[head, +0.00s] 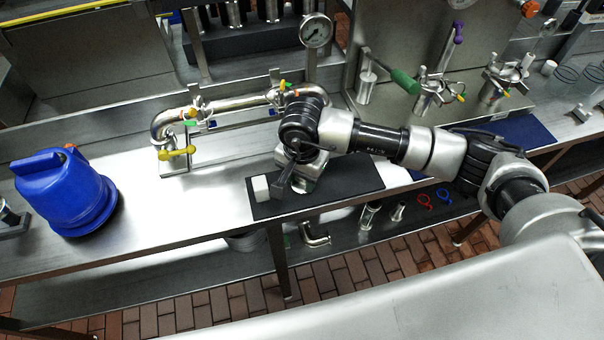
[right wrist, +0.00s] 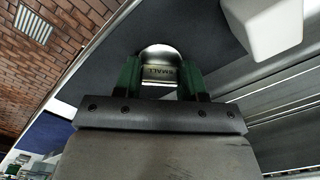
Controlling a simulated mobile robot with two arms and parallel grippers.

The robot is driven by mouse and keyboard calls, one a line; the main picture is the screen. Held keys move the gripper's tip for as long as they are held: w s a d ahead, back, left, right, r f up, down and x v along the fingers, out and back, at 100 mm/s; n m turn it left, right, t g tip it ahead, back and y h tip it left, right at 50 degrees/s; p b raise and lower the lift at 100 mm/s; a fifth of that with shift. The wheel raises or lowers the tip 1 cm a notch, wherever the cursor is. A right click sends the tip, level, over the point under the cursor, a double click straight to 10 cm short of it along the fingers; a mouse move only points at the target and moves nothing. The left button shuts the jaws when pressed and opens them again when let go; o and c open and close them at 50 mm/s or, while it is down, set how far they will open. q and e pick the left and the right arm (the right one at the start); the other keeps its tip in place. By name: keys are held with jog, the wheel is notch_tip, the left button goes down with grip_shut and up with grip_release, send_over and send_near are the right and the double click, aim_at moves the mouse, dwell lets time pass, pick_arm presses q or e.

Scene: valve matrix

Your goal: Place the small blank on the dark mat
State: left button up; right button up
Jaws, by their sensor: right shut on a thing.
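The small blank (right wrist: 160,66) is a short metal cylinder marked SMALL in the right wrist view. My right gripper (right wrist: 160,78) is shut on it, one green finger on each side. In the head view my right gripper (head: 284,186) points down over the left part of the dark mat (head: 352,178), and I cannot make out the blank there. The mat also shows behind the blank in the right wrist view (right wrist: 210,38). I cannot tell whether the blank touches the mat. My left gripper is not in view.
A white block (head: 261,188) stands on the mat's left end, close to my right gripper. A blue container (head: 66,192) is at the left of the bench. A pipe assembly with coloured handles (head: 232,106) is behind the mat. The mat's right part is clear.

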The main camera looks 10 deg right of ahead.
jog(key=shift+f, duration=0.2)
jog(key=o, duration=0.9)
jog(key=shift+r, duration=0.1)
jog(key=shift+r, duration=0.35)
notch_tip(320, 180, up, 12)
jog(key=shift+f+b, duration=0.2)
jog(key=shift+b, duration=0.9)
